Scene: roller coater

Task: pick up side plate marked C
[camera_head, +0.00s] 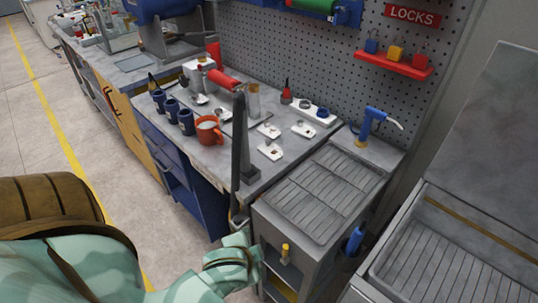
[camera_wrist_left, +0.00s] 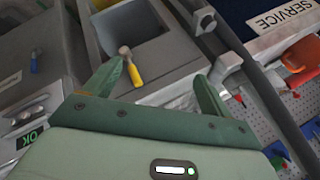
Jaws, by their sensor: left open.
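Several small white plates with metal parts lie on the grey workbench: one at the back (camera_head: 268,130), one to its right (camera_head: 303,129) and one nearer the front (camera_head: 271,151). Their markings are too small to read, so I cannot tell which is side plate C. My left gripper (camera_head: 238,258) is low in front of the grey cabinet, below and apart from the bench top. In the left wrist view the left gripper (camera_wrist_left: 157,88) is open, with nothing between its fingers. My right gripper is not in view.
An orange mug (camera_head: 208,131), dark blue cups (camera_head: 172,110) and a red-handled roller (camera_head: 224,80) stand on the bench. A dark upright post (camera_head: 238,150) rises at its front edge. A yellow-handled hammer (camera_wrist_left: 131,66) is near my left fingers. Floor is clear at left.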

